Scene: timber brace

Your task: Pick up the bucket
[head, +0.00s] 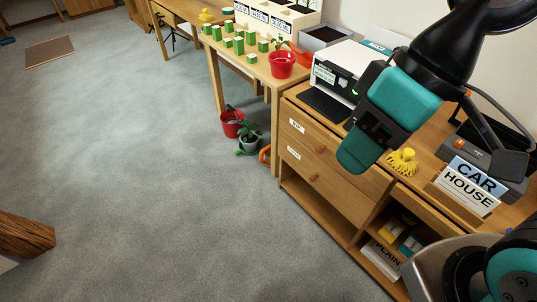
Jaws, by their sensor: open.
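Two red buckets show in the head view. One red bucket (282,66) stands upright on the far wooden table, near its front right corner. Another red bucket (232,123) stands on the carpet by that table's legs, partly covered by a small potted plant (249,140). I cannot tell which of them the task means. My gripper (362,142) hangs at the end of my teal and black arm, in front of the wooden cabinet. It is open, holds nothing that I can see, and is apart from both buckets. Its fingertips are not clearly seen.
Green and white blocks (239,46) stand beside the bucket on the table (262,76). The drawer cabinet (330,192) carries a printer (331,76), a yellow ornament (403,161) and word cards (468,192). A brown timber (27,234) lies at lower left. The middle carpet is clear.

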